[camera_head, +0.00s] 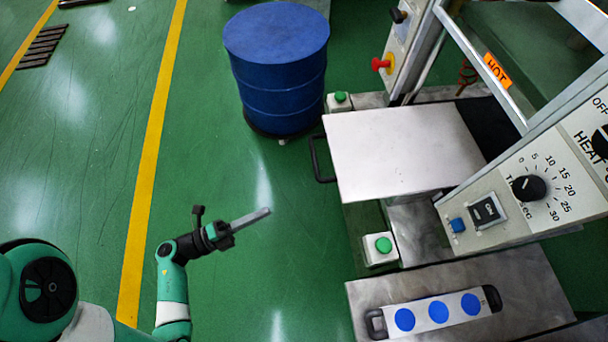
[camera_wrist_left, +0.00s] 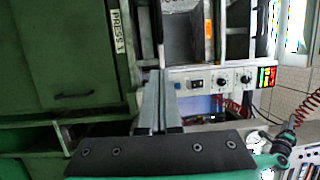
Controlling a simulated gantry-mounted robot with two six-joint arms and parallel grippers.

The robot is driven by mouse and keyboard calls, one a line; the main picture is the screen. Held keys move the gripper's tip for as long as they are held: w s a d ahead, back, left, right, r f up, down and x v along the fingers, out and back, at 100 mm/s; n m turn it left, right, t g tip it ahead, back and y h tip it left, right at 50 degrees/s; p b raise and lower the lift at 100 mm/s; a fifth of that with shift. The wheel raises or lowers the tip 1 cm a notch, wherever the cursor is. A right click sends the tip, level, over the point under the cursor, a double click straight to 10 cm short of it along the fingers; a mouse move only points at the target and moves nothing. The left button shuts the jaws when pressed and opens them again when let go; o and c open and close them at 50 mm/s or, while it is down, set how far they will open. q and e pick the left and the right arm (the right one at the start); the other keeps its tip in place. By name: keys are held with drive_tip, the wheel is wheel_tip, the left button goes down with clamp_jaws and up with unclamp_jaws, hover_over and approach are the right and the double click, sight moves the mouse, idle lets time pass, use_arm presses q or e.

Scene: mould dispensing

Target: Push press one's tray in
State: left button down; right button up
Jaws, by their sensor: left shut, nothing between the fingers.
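Press one's tray (camera_head: 400,150) is a flat pale metal plate in the head view. It sticks out to the left from the press frame, and its right end is by a dark gap in the press. A black bar handle (camera_head: 318,160) is on its left edge. My left gripper (camera_head: 265,212) is shut and empty, left of and below the handle in the picture, apart from it. In the left wrist view my gripper's fingers (camera_wrist_left: 156,76) lie together, near a "PRESS 1" label (camera_wrist_left: 117,32). My right gripper is not in view.
A blue drum (camera_head: 277,75) stands behind the tray's left side. A control panel (camera_head: 530,180) with a timer dial and an orange HOT label (camera_head: 497,70) are on the press. A mould bar with blue discs (camera_head: 437,312) lies on a lower metal plate. Green floor is clear around my gripper.

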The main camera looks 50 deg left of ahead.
use_arm(q)
drive_tip(key=w+r+b, duration=0.1)
drive_tip(key=w+b, duration=0.1)
drive_tip(key=w, duration=1.2)
drive_tip(key=shift+d+y, duration=0.3)
drive_tip(key=shift+d, duration=0.1)
